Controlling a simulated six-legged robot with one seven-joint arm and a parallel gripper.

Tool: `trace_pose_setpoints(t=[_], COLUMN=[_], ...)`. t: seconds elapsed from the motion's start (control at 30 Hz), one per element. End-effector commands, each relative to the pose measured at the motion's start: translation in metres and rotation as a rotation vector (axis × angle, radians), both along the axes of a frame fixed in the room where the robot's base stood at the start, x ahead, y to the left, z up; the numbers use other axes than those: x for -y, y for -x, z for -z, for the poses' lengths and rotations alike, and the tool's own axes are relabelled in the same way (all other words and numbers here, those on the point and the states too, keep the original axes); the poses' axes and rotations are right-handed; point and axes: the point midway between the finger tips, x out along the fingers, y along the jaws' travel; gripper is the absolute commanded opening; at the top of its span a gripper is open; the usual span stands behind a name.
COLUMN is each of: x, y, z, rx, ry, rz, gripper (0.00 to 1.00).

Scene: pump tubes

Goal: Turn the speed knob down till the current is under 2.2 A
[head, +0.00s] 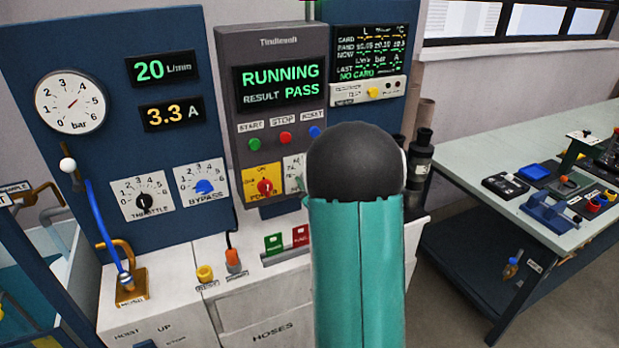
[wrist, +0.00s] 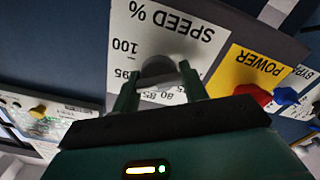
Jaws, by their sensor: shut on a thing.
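The speed knob (wrist: 157,66) is a grey round knob on a white plate marked SPEED % (wrist: 178,32), upside down in the wrist view. My gripper (wrist: 158,76) is shut on it, one green finger on each side. The numbers 100, 95, 85 and 80 show around the knob; its pointer is hidden. In the head view my arm covers the knob and gripper. The current display (head: 171,113) reads 3.3 A in orange.
The flow display (head: 162,68) reads 20 L/min. The panel screen (head: 280,84) reads RUNNING, RESULT PASS. The red power switch (wrist: 253,93) sits on a yellow plate beside the speed plate. The bypass knob (head: 204,187) and throttle knob (head: 143,201) are at the left.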

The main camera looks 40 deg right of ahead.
Motion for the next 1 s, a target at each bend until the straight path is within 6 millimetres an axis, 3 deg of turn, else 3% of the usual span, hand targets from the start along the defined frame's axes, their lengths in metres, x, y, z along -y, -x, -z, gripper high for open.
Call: trace_pose_setpoints(t=[0.17, 0.2, 0.3, 0.67, 0.83, 1.0], x=[0.000, 0.000, 0.000, -0.001, -0.009, -0.019], y=[0.001, 0.001, 0.001, 0.006, 0.030, 0.067], z=[0.001, 0.001, 0.001, 0.000, 0.000, 0.000], rx=[-0.002, -0.002, -0.002, 0.000, -0.001, 0.000], ry=[-0.002, -0.002, -0.002, -0.001, -0.002, -0.001], rz=[0.002, 0.002, 0.002, 0.001, 0.002, 0.004], gripper=[0.21, 0.51, 0.65, 0.65, 0.65, 0.65])
